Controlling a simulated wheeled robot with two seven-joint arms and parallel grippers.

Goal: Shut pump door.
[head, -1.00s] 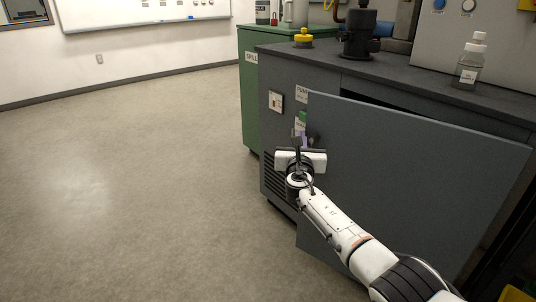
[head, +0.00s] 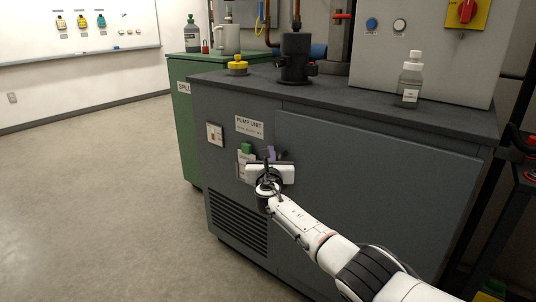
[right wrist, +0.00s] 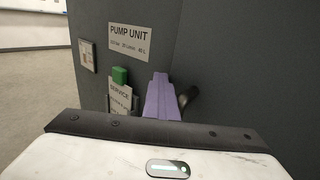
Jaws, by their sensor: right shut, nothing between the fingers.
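The grey pump door (head: 365,190) on the front of the pump cabinet (head: 235,170) looks flush or nearly flush with it; I cannot tell whether a small gap is left. The door also fills the right of the right wrist view (right wrist: 265,70). My right gripper (head: 271,153) is in front of the door's left edge, beside a dark handle (right wrist: 188,97). Its purple fingers (right wrist: 160,85) are together and empty. I cannot tell whether they touch the door. My left gripper is not in view.
A PUMP UNIT label (head: 249,126) and a green-topped SERVICE tag (right wrist: 120,92) are left of the door. A clear bottle (head: 410,82), a black pump (head: 295,60) and a yellow-capped item (head: 237,66) stand on the cabinet top. A green cabinet (head: 183,110) is behind. The floor at left is free.

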